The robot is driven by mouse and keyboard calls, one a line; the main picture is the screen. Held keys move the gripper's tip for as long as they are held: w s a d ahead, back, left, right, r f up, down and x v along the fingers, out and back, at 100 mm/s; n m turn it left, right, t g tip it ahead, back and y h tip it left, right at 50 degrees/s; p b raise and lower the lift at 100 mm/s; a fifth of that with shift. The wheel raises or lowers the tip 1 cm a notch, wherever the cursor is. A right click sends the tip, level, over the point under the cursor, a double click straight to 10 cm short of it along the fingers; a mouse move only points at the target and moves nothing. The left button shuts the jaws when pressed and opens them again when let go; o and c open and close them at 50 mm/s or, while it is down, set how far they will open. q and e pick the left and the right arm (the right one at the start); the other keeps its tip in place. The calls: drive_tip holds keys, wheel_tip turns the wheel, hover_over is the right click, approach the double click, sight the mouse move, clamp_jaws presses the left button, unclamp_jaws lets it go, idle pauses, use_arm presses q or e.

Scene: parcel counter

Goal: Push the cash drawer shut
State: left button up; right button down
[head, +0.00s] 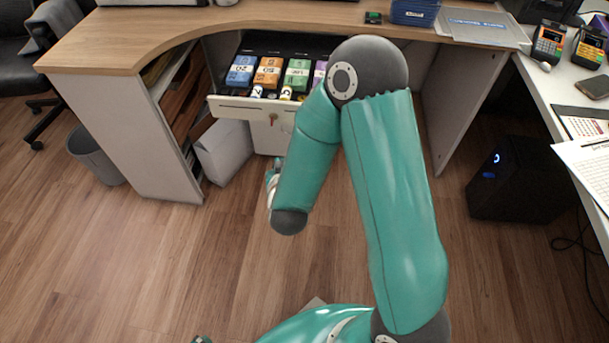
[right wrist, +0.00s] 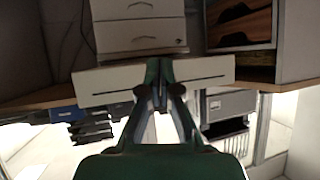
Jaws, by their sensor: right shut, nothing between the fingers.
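The cash drawer (head: 240,103) stands pulled out under the counter, with colored banknotes and coin rolls in its tray. Its long pale front also shows in the right wrist view (right wrist: 98,85). My right gripper (right wrist: 159,75) is shut and empty, with its fingertips in front of the middle of the drawer front in that view. I cannot tell whether they touch it. In the head view my right forearm hides most of this gripper and the right part of the drawer.
The wooden counter (head: 150,40) curves above the drawer, with side panels on both sides. A white box (head: 222,150) and a grey bin (head: 95,155) stand at left. A black computer case (head: 515,180) stands at right. The floor in front is clear.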

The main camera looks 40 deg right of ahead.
use_arm(q)
wheel_tip(320, 180, down, 5)
drive_tip(key=b, duration=0.2)
drive_tip(key=shift+b, duration=0.35)
use_arm(e)
drive_tip(key=w+d+r+m+h, duration=0.1)
drive_tip(key=d+h, duration=0.1)
drive_tip(key=d, duration=0.4)
drive_tip(key=w+d+r+m+h, duration=0.1)
drive_tip(key=w+d+h, duration=0.1)
drive_tip(key=d, duration=0.4)
drive_tip(key=shift+w+d+r+h, duration=0.25)
drive_tip(key=shift+d+r+h, duration=0.05)
drive_tip(key=shift+h, duration=0.4)
use_arm(q)
drive_tip(key=shift+f, duration=0.1)
use_arm(e)
drive_tip(key=shift+w, duration=0.1)
